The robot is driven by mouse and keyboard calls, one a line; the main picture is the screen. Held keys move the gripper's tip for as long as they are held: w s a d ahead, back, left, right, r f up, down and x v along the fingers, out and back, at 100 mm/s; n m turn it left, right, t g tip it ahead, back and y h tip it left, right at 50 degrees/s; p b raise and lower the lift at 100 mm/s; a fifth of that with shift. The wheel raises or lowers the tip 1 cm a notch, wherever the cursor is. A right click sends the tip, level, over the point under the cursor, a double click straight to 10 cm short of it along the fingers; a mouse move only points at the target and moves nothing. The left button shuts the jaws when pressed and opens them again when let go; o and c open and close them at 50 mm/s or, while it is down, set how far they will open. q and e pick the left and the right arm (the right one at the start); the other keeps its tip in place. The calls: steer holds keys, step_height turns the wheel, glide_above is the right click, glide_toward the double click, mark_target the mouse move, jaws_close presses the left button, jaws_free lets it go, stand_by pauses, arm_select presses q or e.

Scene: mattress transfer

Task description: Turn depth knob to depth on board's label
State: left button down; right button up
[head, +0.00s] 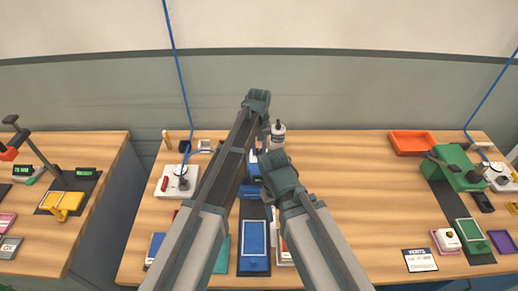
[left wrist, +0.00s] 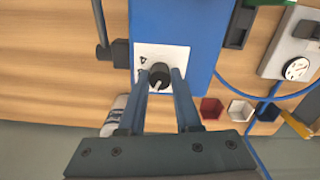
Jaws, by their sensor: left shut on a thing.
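The depth knob (left wrist: 159,74) is a round black knob with a pale pointer line, on a white dial plate (left wrist: 145,52) on the side of a blue machine (left wrist: 174,20). In the left wrist view the two fingers of my left gripper (left wrist: 160,80) are shut on the knob, one on each side. In the head view the machine (head: 251,190) is mostly hidden behind my arms, and my left gripper (head: 263,134) is at its far side. My right gripper's fingers are hidden behind its wrist. I cannot make out a board's label.
A blue flat piece (head: 253,240) lies in front of the machine. A white bottle (head: 278,131) stands behind it. A white device with a dial (head: 178,182) is to the left. An orange tray (head: 412,143) and green machine (head: 457,167) are at right. The table right of centre is clear.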

mark_target(259, 150)
arm_select(q)
steer(key=shift+n, duration=2.3)
steer(key=c, duration=0.6)
jaws_free()
steer(key=shift+r, duration=0.1)
step_height(259, 150, up, 14)
steer(key=p, duration=1.3)
steer(key=shift+f+p, duration=0.25)
steer(key=shift+p, duration=0.15)
